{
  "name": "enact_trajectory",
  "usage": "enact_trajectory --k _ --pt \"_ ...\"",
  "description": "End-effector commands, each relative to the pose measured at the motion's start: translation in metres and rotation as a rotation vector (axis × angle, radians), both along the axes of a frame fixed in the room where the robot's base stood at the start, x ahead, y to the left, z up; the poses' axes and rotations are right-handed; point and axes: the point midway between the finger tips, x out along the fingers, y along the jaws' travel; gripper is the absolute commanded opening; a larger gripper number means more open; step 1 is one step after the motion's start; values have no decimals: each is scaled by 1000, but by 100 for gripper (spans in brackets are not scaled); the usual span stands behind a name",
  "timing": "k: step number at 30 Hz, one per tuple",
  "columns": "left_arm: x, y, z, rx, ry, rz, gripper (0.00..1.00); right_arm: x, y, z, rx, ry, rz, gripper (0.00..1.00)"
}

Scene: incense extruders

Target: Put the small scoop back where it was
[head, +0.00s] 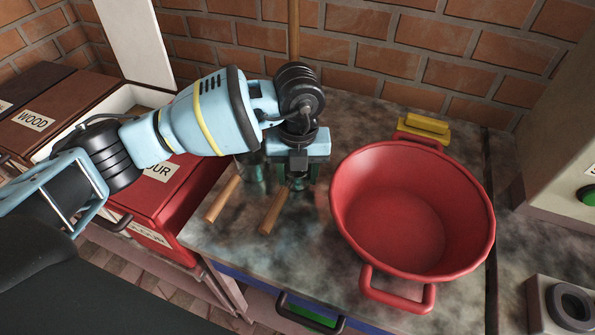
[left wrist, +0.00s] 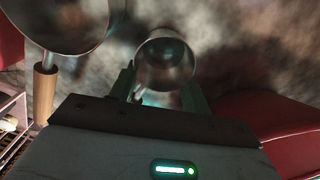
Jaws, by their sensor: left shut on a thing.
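My left gripper (head: 297,182) points down at the worktop, left of the red basin. It is shut on the small scoop, whose wooden handle (head: 277,210) points toward the front. In the left wrist view the small scoop's round metal cup (left wrist: 165,65) sits between the green fingers. A larger scoop lies just left of it; its metal bowl (left wrist: 70,22) and wooden handle (left wrist: 46,88) show there, and its handle (head: 222,199) shows in the head view. I cannot tell whether the small scoop touches the worktop. My right gripper is not in view.
The big red basin (head: 341,190) stands close to the right of my left gripper, with a yellow object (head: 425,124) behind it. Labelled bins (head: 33,119) stand at the left. A brick wall (head: 425,45) closes the back. Bare worktop (head: 240,240) shows in front of the scoops.

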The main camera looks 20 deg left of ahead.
Motion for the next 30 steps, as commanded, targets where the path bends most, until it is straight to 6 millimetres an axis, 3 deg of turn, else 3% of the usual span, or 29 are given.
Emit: enact_trajectory --k 7,8,12,23,30 --pt "0 0 -4 0 0 0 22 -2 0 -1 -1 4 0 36" --pt "0 0 -3 0 0 0 51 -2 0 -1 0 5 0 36" --pt "0 0 -3 0 0 0 69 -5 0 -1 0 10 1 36" --pt "0 0 2 0 -1 0 69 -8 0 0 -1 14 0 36" --pt "1 -1 38 0 -4 0 69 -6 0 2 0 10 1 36"
